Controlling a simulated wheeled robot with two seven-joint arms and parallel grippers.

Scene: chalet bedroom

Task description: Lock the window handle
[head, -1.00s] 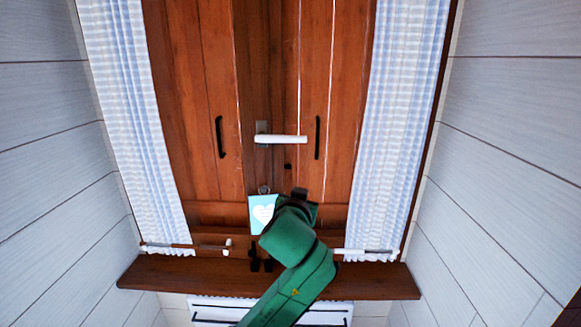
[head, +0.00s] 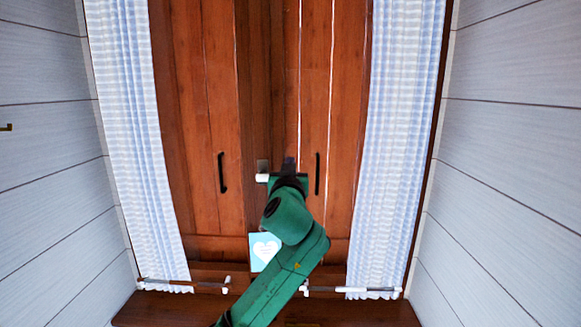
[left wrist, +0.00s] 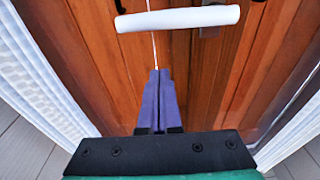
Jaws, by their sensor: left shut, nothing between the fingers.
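The white window handle (head: 262,178) lies horizontal on the brown wooden window. In the head view my left arm hides most of its lever, and only the left end by the grey mounting plate (head: 263,165) shows. In the left wrist view the whole lever (left wrist: 178,18) crosses the top of the picture. My left gripper (head: 289,162) is at the handle in the head view. In the left wrist view its purple fingers (left wrist: 160,75) are shut together and empty, with a visible gap in the picture between the tips and the lever. My right gripper is not in view.
Black pull bars (head: 222,173) and (head: 317,174) flank the handle. Pale curtains (head: 125,150) hang on both sides. A blue card with a white heart (head: 264,251) stands below the handle, above a wooden sill (head: 160,308).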

